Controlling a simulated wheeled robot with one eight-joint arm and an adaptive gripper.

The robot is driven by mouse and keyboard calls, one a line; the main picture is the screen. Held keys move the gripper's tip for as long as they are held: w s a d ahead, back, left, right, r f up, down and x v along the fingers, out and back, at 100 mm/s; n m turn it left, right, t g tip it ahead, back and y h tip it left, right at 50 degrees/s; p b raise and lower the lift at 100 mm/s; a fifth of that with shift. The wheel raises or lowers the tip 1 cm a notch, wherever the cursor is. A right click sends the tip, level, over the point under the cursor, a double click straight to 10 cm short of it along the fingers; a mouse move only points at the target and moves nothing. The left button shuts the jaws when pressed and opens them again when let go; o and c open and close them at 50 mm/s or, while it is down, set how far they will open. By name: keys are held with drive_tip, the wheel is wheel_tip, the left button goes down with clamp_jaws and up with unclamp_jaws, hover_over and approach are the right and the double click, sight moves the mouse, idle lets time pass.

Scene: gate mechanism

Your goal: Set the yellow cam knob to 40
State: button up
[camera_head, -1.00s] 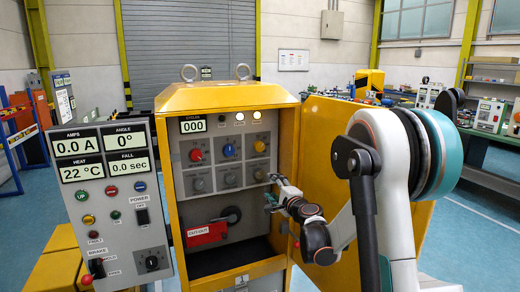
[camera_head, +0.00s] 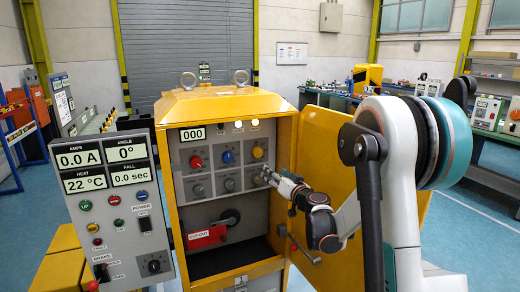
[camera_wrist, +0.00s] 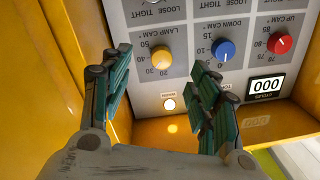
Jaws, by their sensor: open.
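The yellow cam knob (camera_head: 257,152) is at the upper right of the grey panel, in the row with the blue knob (camera_head: 228,156) and the red knob (camera_head: 196,161). In the wrist view the yellow knob (camera_wrist: 161,57) appears upside down under the label LAMP CAM, with scale numbers beside it. Its pointer is too small to read. My gripper (camera_head: 266,174) is open, near the panel just below and right of the yellow knob. In the wrist view my gripper (camera_wrist: 161,59) has its fingers spread, with the yellow knob showing between the fingertips, apparently untouched.
Grey knobs (camera_head: 230,186) form a lower row. A cycles display (camera_head: 193,134) reads 000 beside two lit lamps. A red lever (camera_head: 207,237) sits below, and the control box (camera_head: 118,210) is at left.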

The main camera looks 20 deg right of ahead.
sight(259, 153)
drive_tip(key=w+r+n, duration=0.1)
drive_tip(key=w+n, duration=0.1)
drive_tip(key=w, duration=0.2)
drive_tip(key=w+r+n, duration=0.1)
drive_tip(key=w+n, duration=0.1)
drive_tip(key=w, duration=0.3)
drive_tip(key=w+r+n, duration=0.1)
drive_tip(key=w+n, duration=0.1)
drive_tip(key=w, duration=0.2)
drive_tip(key=shift+w+a+r+n, duration=0.15)
drive_tip(key=shift+w+a+n, duration=0.05)
drive_tip(key=shift+w+n, duration=0.1)
drive_tip(key=shift+s, duration=0.1)
drive_tip(key=shift+c, duration=0.5)
drive_tip(key=c, duration=1)
